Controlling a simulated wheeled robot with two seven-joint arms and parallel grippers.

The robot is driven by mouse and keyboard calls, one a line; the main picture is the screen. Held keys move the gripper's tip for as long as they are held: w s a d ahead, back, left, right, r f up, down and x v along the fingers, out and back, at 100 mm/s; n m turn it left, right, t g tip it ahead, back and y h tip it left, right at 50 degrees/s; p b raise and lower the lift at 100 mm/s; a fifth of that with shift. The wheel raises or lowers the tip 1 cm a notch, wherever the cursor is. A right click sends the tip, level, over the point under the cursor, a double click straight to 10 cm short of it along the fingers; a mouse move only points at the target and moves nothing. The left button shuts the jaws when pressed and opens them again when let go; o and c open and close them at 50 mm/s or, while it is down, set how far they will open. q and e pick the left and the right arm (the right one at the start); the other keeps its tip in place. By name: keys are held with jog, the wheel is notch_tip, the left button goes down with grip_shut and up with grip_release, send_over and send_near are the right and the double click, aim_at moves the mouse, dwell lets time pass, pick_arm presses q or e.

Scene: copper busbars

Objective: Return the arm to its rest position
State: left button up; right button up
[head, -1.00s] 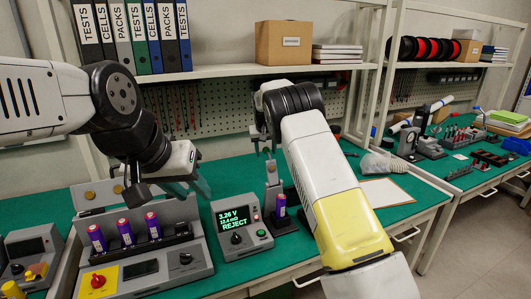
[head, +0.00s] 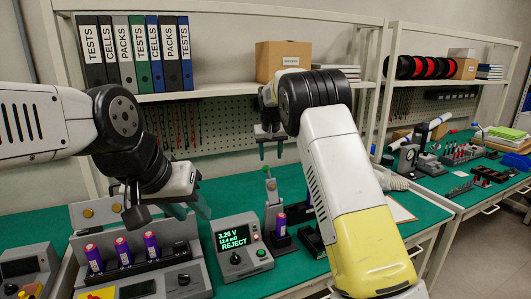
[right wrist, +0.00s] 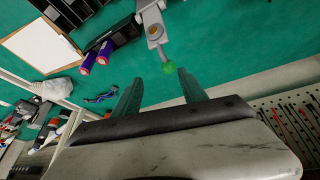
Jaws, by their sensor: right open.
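My right arm (head: 345,190) reaches across the right-centre of the head view, its white and yellow links bent forward. A purple cell (head: 281,225) stands in the holder below the clamp.
A grey rack (head: 180,260) holds several purple cells. A tester (head: 240,255) reads REJECT. Two purple cells (right wrist: 96,58) show beside a black tray in the right wrist view. A shelf (head: 225,93) with binders and a box (head: 282,60) stands behind. Green bench top is bare behind the clamp.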

jog(key=s+d+r+y, duration=0.1)
jog(key=s+d+r, duration=0.3)
jog(key=s, duration=0.3)
jog(key=s+d+r+m, duration=0.1)
jog(key=s+d+r, duration=0.25)
jog(key=s, duration=0.35)
jog(key=s+d+r+y, duration=0.1)
jog(key=s+d+r, duration=0.2)
jog(key=s+r, duration=0.3)
jog(key=s+d+f, duration=0.1)
jog(key=s+f, duration=0.2)
jog(key=s, duration=1)
jog(key=s+d+f+t, duration=0.1)
jog(key=s+f, duration=0.2)
jog(key=s, duration=1)
jog(key=shift+s, duration=0.35)
